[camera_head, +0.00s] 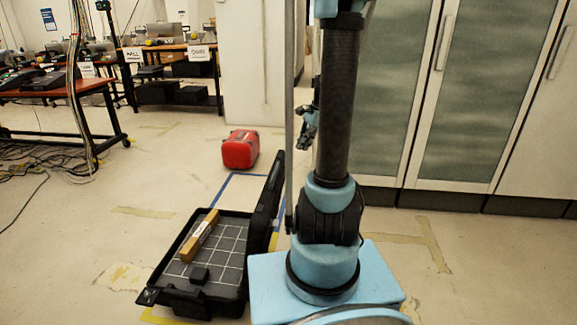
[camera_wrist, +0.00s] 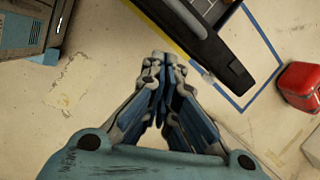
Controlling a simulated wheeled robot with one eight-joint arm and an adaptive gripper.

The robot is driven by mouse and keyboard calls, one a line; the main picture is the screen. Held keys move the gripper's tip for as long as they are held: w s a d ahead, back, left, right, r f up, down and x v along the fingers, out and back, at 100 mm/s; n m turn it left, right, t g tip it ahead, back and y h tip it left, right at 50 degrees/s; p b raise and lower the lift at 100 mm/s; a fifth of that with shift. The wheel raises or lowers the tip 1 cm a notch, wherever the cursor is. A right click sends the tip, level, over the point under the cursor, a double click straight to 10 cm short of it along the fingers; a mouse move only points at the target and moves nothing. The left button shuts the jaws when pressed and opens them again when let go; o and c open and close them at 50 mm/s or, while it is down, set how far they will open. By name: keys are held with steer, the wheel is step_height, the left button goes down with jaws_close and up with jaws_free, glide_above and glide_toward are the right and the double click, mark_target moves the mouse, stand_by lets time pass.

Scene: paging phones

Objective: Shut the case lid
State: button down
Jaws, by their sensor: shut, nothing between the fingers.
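The black case (camera_head: 197,302) lies open on the floor, left of my base. Its lid (camera_head: 265,205) stands nearly upright along the case's right side, leaning slightly right at the top. A long brown box (camera_head: 200,236) and a small black block (camera_head: 199,275) lie on the white-gridded floor of the case. My gripper (camera_head: 306,138) is beyond the lid and above the floor, partly hidden by my arm. In the wrist view my gripper (camera_wrist: 160,62) is shut and empty. A black part of the case, seemingly the lid (camera_wrist: 205,40), shows just above the fingertips, with no clear contact.
A red box (camera_head: 240,149) stands on the floor behind the case; it also shows in the wrist view (camera_wrist: 300,84). Glass-fronted cabinets (camera_head: 480,90) line the right. An orange table (camera_head: 60,92) and loose cables are at left.

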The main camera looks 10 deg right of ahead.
steer(key=w+d+f+m+y, duration=0.1)
steer(key=w+d+f+m, duration=0.25)
steer(key=w, duration=0.25)
steer(key=w+a+f, duration=0.1)
steer(key=a+f, duration=0.7)
steer(key=f, duration=0.1)
steer(key=shift+w, duration=0.2)
steer(key=shift+r, duration=0.1)
stand_by(0.4)
